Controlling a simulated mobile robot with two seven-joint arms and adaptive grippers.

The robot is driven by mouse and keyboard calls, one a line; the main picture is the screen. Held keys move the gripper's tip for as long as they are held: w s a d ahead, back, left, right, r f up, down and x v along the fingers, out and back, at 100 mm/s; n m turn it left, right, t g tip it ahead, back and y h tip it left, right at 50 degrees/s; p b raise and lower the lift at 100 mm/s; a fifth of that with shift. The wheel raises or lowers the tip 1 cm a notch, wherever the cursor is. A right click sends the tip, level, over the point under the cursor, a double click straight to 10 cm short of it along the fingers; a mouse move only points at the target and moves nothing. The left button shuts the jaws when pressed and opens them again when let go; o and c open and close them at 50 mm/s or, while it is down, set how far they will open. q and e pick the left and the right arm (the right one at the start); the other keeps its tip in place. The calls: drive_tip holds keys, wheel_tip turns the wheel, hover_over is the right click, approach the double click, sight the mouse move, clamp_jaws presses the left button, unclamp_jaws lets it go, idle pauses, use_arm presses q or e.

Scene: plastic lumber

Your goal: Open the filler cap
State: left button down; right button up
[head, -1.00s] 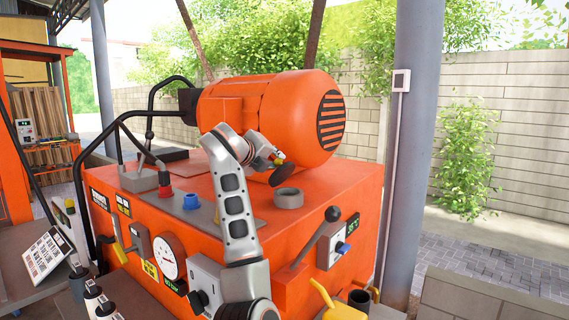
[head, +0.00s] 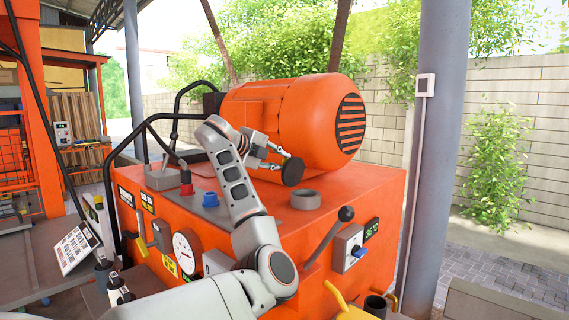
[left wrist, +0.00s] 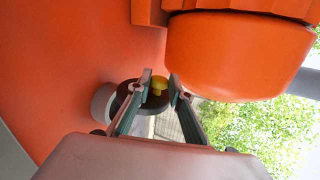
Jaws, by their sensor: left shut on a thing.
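The filler cap (head: 292,171) is a dark round disc with a yellow grip part, seen in the left wrist view (left wrist: 158,84). My left gripper (head: 279,160) is shut on the cap and holds it tilted above the orange machine top. The cap is apart from the grey filler neck (head: 305,199), a short open ring just below and to the right of it in the head view. In the left wrist view, the neck (left wrist: 101,101) is partly hidden behind the cap. My right gripper is not in view.
The large orange motor (head: 300,115) stands close behind the gripper. A red button (head: 186,185), a blue cap (head: 210,200) and a lever (head: 330,235) are nearby. The orange top (head: 345,190) right of the neck is clear.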

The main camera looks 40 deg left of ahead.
use_arm(q)
drive_tip(key=shift+w+a+f+n+h+b, duration=0.1)
drive_tip(key=shift+a+f+n+h+b, duration=0.2)
drive_tip(key=shift+a+f+n+h, duration=0.4)
drive_tip(key=shift+a+f+n+h+b, duration=0.3)
drive_tip(key=shift+a+f+n+h, duration=0.15)
drive_tip(key=shift+a+n, duration=0.4)
drive_tip(key=shift+a, duration=0.1)
drive_tip(key=c, duration=1.8)
unclamp_jaws()
drive_tip(key=shift+c, duration=0.2)
drive_tip(key=shift+r, duration=0.1)
drive_tip(key=v, duration=1.2)
